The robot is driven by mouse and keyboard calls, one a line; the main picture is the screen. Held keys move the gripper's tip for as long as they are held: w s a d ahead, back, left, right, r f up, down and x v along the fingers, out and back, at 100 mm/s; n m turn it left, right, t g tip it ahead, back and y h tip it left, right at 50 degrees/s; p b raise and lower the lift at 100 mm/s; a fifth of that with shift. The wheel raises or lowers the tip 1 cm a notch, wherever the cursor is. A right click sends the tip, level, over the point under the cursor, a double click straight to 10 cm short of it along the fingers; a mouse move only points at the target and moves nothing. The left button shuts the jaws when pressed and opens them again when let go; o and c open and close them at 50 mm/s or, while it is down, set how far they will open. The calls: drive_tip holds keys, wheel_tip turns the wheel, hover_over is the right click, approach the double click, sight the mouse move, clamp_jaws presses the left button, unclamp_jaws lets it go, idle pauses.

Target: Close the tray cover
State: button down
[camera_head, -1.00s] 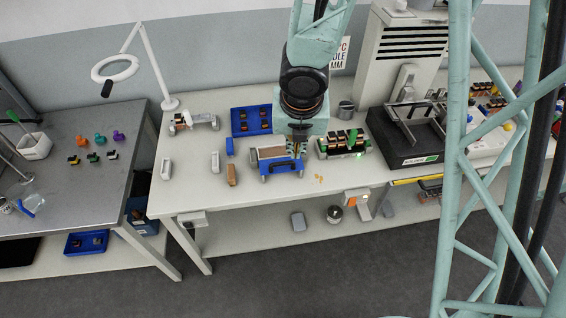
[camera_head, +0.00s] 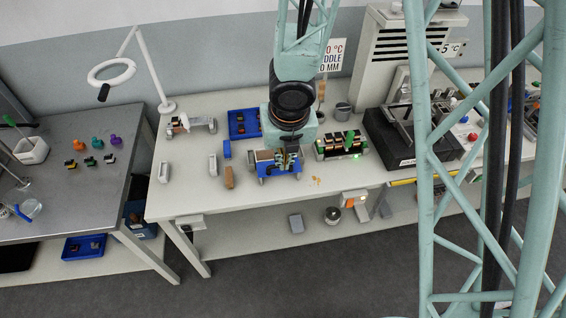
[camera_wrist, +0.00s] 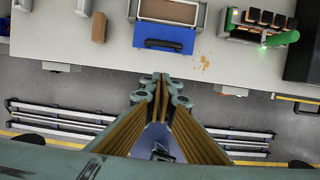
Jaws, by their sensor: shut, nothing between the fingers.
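The tray (camera_head: 264,154) sits at the front of the white table, with a tan-brown surface in a light frame and a blue front part. In the wrist view the blue panel (camera_wrist: 163,32) carries a dark handle (camera_wrist: 164,44) along its near edge, and brown (camera_wrist: 168,11) shows behind it. I cannot tell how far the cover is shut. My gripper (camera_wrist: 158,82) is shut and empty, in line with the handle and apart from it in that picture. In the head view my gripper (camera_head: 291,158) and arm hide part of the tray's right side.
A green-lit connector fixture (camera_head: 341,146) stands close on the tray's right. A blue bin (camera_head: 243,123) is behind. The table's front strip is mostly clear.

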drive_tip(key=w+a+f+b, duration=0.1)
drive_tip(key=w+f+b, duration=0.4)
drive_tip(key=f, duration=0.5)
drive_tip(key=shift+w+a+b, duration=0.2)
drive_tip(key=shift+w+b, duration=0.2)
idle(0.9)
drive_tip(key=shift+w+f, duration=0.1)
drive_tip(key=shift+w, duration=0.15)
idle(0.4)
drive_tip(key=shift+w+a+p, duration=0.15)
drive_tip(key=shift+w+p, duration=0.35)
drive_tip(key=shift+p, duration=0.1)
drive_tip(key=shift+w+a+p, duration=0.15)
drive_tip(key=shift+w+p, duration=0.35)
drive_tip(key=shift+p, duration=0.05)
drive_tip(key=shift+w+a+p, duration=0.25)
drive_tip(key=shift+w+p, duration=0.85)
drive_tip(key=shift+w, duration=0.05)
drive_tip(key=shift+w+a+p, duration=0.25)
drive_tip(key=shift+w+p, duration=0.8)
drive_tip(key=shift+w, duration=0.05)
drive_tip(key=shift+w+a+p, duration=0.1)
drive_tip(key=shift+w+p, duration=0.5)
